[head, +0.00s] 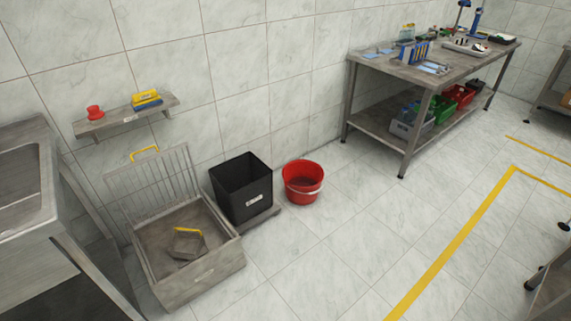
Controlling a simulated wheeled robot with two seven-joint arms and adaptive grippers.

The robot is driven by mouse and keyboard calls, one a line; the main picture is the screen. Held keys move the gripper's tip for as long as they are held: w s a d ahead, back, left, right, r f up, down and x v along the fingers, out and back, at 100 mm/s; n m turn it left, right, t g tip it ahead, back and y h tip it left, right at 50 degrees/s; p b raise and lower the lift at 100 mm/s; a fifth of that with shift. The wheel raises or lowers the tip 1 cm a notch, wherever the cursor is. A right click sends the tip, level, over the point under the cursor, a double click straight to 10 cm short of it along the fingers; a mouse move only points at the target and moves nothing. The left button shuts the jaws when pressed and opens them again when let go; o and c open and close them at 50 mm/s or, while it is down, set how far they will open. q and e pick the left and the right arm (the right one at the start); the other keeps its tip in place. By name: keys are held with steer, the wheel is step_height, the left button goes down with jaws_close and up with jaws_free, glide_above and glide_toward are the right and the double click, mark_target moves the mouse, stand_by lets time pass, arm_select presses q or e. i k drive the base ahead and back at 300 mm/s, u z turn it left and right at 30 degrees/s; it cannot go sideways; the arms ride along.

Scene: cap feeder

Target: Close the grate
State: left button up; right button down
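A barred metal grate (152,186) stands raised, leaning toward the tiled wall at the back of an open grey box (203,285). A yellow handle (145,153) sits on the grate's upper edge. The box stands on the floor at the lower left, and its inside is open to view. A small grey container with a yellow edge (187,243) lies inside it, looking tilted. Neither of my grippers is in view.
A black bin (241,189) stands right of the box, with a red bucket (303,182) beside it. A wall shelf (125,117) hangs above the grate. A metal counter (30,185) stands at left, a workbench (430,72) at back right. The middle floor is clear.

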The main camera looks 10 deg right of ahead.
mark_target(159, 155)
steer(key=z, duration=0.95)
steer(key=i, duration=1.75)
steer(key=u, duration=0.8)
steer(key=i, duration=0.8)
steer(key=u, duration=1.5)
steer(key=i, duration=0.5)
steer(key=u, duration=0.45)
